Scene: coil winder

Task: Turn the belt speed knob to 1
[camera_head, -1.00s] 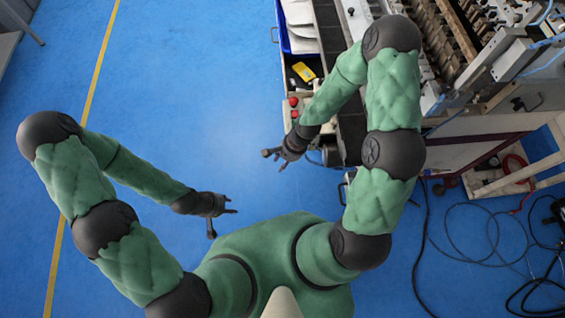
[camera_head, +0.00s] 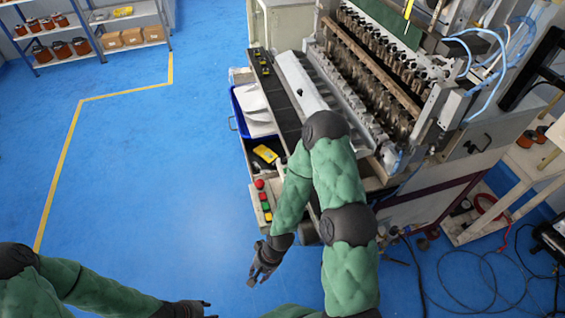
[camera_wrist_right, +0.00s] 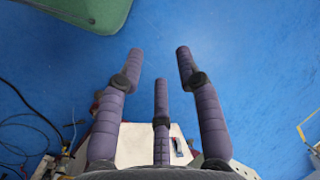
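A narrow control panel (camera_head: 258,205) with red and green buttons (camera_head: 265,206) is on the near left side of the machine in the head view. I cannot make out the belt speed knob or its setting. My right gripper (camera_head: 262,270) is below the panel in the picture, apart from it and over blue floor. In the right wrist view its three fingers (camera_wrist_right: 160,77) are spread and empty. My left gripper (camera_head: 205,308) is at the bottom edge of the head view, far from the panel. It is partly cut off, its visible fingers spread and holding nothing visible.
The coil winder (camera_head: 375,70) and its dark belt (camera_head: 278,88) lie beyond my right arm. A blue bin (camera_head: 240,112) and a yellow item (camera_head: 266,154) are beside the belt. Cables (camera_head: 490,270) lie on the floor at right. Blue floor (camera_head: 160,180) at left is clear.

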